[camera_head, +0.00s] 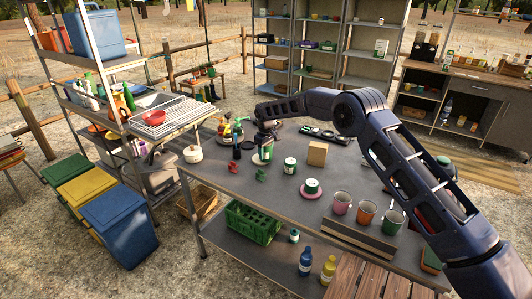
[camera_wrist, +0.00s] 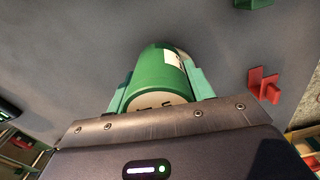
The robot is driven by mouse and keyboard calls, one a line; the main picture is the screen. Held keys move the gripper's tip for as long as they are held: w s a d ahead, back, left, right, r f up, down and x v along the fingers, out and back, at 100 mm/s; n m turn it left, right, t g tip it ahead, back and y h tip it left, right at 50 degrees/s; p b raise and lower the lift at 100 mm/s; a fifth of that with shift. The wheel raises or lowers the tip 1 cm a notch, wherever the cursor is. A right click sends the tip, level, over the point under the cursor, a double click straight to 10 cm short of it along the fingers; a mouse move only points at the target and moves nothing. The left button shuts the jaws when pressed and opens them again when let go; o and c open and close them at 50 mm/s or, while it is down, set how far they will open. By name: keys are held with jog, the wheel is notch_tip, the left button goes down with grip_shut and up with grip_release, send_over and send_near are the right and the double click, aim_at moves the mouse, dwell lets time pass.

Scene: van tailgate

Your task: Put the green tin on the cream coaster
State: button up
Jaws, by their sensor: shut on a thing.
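My gripper (camera_wrist: 160,88) is shut on a green tin (camera_wrist: 158,76) with a pale label, its teal fingers on both sides of it. In the head view the gripper (camera_head: 264,139) is above the left part of the grey table, with the tin (camera_head: 266,152) below it. A pale cream disc (camera_head: 257,159), which looks like the coaster, shows at the foot of the tin and is partly hidden by it. I cannot tell whether the tin touches it. The wrist view does not clearly show the coaster.
Another green-and-white tin (camera_head: 290,166) stands nearby, and one (camera_head: 311,186) sits on a pink coaster (camera_head: 311,194). A red piece (camera_head: 238,168) and a green piece (camera_head: 261,175) lie in front. A cardboard box (camera_head: 317,153) and three cups (camera_head: 367,211) stand to the right.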

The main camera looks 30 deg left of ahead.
jog(key=shift+f, duration=0.1)
jog(key=o, duration=1.1)
jog(key=shift+c, duration=0.2)
notch_tip(320, 180, up, 12)
jog(key=shift+r, duration=0.1)
